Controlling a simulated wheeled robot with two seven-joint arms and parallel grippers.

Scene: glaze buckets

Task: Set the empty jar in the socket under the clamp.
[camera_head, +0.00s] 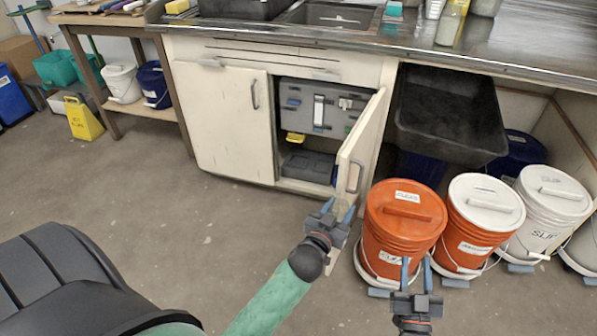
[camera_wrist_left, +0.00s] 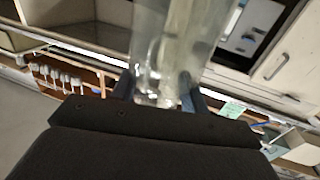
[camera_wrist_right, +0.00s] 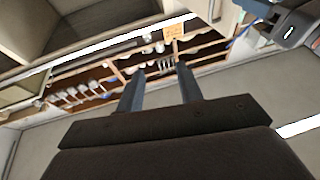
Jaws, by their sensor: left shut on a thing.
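My left gripper (camera_head: 338,206) is in front of the open cabinet door. In the left wrist view, its fingers are shut on a clear, glassy thing (camera_wrist_left: 165,45) that looks like the empty jar. The jar is hard to make out in the head view. My right gripper (camera_head: 416,268) is open and empty, in front of the orange bucket; the right wrist view shows its fingers apart with nothing between them. Inside the cabinet are a dark grey block (camera_head: 308,166) and a small yellow piece (camera_head: 295,138) above it. I cannot tell whether these are the socket and clamp.
The cabinet door (camera_head: 366,142) stands open beside my left gripper. An orange bucket (camera_head: 394,248), a white-lidded orange bucket (camera_head: 468,240) and a white bucket (camera_head: 548,205) stand at the right. A black tub (camera_head: 450,115) is above them.

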